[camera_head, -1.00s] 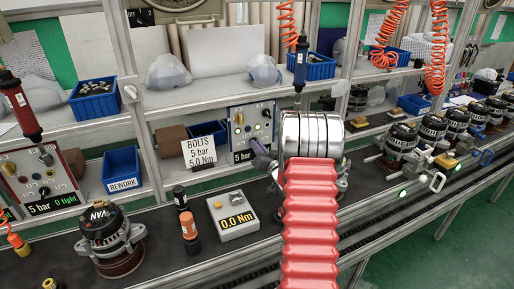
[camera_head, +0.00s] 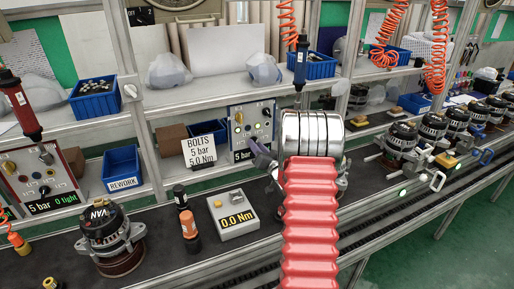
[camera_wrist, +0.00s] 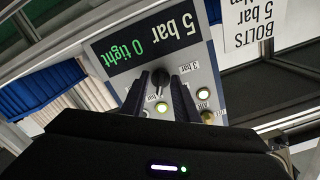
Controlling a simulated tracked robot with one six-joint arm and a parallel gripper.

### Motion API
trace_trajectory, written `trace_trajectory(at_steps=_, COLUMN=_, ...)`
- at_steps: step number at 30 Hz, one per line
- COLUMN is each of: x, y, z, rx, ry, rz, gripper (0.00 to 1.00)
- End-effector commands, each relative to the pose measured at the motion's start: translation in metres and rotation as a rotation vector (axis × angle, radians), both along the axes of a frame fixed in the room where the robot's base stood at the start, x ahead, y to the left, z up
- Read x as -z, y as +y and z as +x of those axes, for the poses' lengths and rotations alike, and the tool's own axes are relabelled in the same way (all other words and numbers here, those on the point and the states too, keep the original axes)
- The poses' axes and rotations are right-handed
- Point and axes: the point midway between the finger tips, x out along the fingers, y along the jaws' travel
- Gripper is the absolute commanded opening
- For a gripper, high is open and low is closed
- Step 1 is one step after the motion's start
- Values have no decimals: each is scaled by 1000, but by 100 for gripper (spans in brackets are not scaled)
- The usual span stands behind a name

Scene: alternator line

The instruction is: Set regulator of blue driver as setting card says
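The blue driver (camera_head: 300,62) hangs upright above its regulator panel (camera_head: 239,122), which is partly hidden by my arm. The setting card (camera_head: 199,151) reads "BOLTS 5 bar 5.0 Nm" and stands left of the panel. In the wrist view the panel's display (camera_wrist: 150,45) appears upside down and reads "5 bar 0 tight". My gripper (camera_wrist: 160,86) is at the panel, its two dark fingers apart on either side of a small dark knob (camera_wrist: 160,78). A "3 bar" label is beside it. In the head view my gripper (camera_head: 264,160) is small and partly hidden.
A red driver (camera_head: 20,105) hangs at the left above another panel (camera_head: 45,178). A torque tester (camera_head: 233,216) reading 0.0 Nm, a black-and-orange bottle (camera_head: 190,232) and an alternator (camera_head: 110,240) stand on the bench. A blue REWORK bin (camera_head: 122,170) is behind.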

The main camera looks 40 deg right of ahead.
Motion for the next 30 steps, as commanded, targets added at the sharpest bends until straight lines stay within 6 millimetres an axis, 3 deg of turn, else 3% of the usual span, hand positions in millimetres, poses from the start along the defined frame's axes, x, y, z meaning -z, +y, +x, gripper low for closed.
trace_trajectory(at_steps=8, x=-3, y=0, z=-1, rx=0, ry=-4, rz=-2, gripper=27)
trace_trajectory(at_steps=14, x=-3, y=3, z=-15, rx=2, ry=-4, rz=-2, gripper=27)
trace_trajectory(at_steps=30, x=-1, y=28, z=-100, rx=2, ry=-2, rz=-1, gripper=27)
